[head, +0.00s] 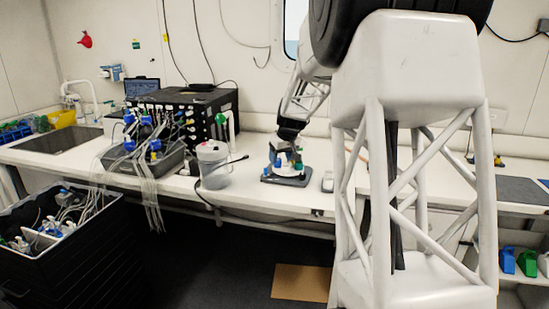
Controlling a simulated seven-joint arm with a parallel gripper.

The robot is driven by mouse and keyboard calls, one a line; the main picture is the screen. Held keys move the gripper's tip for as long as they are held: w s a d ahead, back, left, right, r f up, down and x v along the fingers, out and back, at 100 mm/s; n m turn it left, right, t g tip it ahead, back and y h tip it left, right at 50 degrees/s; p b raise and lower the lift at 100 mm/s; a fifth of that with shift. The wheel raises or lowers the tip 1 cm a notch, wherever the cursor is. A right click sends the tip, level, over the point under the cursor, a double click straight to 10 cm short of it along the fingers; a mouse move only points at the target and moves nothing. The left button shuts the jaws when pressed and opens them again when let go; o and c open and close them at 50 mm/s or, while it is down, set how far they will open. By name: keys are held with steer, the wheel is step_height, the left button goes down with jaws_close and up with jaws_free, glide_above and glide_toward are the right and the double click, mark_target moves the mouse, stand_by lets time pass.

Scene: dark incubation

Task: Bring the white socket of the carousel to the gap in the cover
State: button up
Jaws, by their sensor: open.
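The carousel (287,179) is a small device on a dark square base on the white bench, near the middle of the head view. Small blue, white and green parts show on top of it. Which part is the white socket, and where the gap in the cover lies, is too small to tell. My gripper (288,148) is at the end of my arm, which comes down from the upper right. It is open and just above or at the carousel's top. Whether it touches the carousel I cannot tell.
A clear lidded container (213,165) stands left of the carousel, and a small grey object (327,182) lies to its right. A black instrument box (188,112) and a grey tray (143,163) with tubes and bottles are further left.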

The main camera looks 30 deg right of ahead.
steer(key=shift+s+a+r, duration=0.3)
steer(key=shift+s+a, duration=0.2)
steer(key=shift+a, duration=0.25)
steer(key=shift+s+a+r, duration=0.35)
steer(key=shift+s+a, duration=0.15)
steer(key=shift+a, duration=0.25)
steer(key=shift+s+a+r, duration=0.3)
steer(key=shift+s+a, duration=0.2)
steer(key=shift+a, duration=0.25)
steer(key=s+a+r, duration=0.2)
steer(key=s+a, duration=0.7)
steer(key=s, duration=0.1)
steer(key=s+a+r, duration=0.2)
steer(key=s+a, duration=0.8)
steer(key=s+a+f, duration=0.1)
steer(key=s+a, duration=0.2)
steer(key=s, duration=0.4)
steer(key=s+a+f+g, duration=0.1)
steer(key=s+a+f, duration=0.1)
steer(key=s, duration=0.6)
steer(key=s+a+f, duration=0.2)
steer(key=s+a, duration=0.1)
steer(key=s, duration=0.4)
steer(key=shift+s+a, duration=0.4)
